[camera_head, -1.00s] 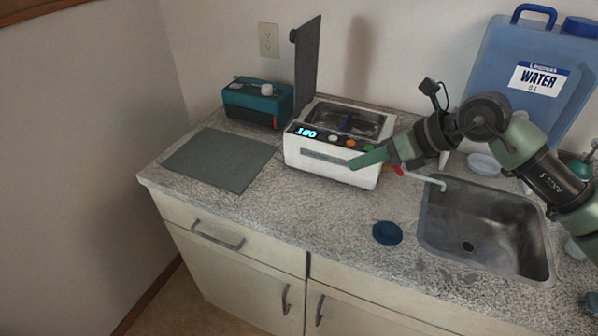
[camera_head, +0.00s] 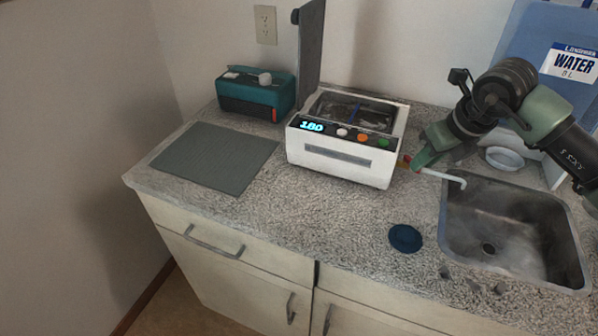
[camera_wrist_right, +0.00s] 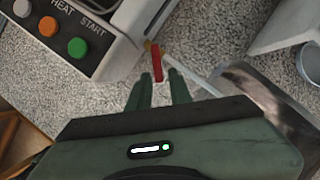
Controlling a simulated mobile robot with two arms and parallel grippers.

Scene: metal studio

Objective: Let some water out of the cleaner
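The cleaner (camera_head: 340,172) is a white box with its dark lid (camera_head: 311,45) standing open, liquid in its basin and a lit "180" display. A red valve handle (camera_wrist_right: 156,62) is on its right side, and a white drain spout (camera_head: 442,176) reaches over the sink's left edge. My right gripper (camera_head: 420,163) is beside the valve. In the right wrist view the fingers (camera_wrist_right: 160,82) are apart, with the near end of the red handle between their tips and a gap showing on both sides. My left gripper is not in view.
The metal sink (camera_head: 487,247) is right of the cleaner. A blue round lid (camera_head: 405,238) lies on the counter in front. A teal device (camera_head: 252,94) and a grey mat (camera_head: 214,157) are at left. A blue water container (camera_head: 545,35) stands behind my right arm.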

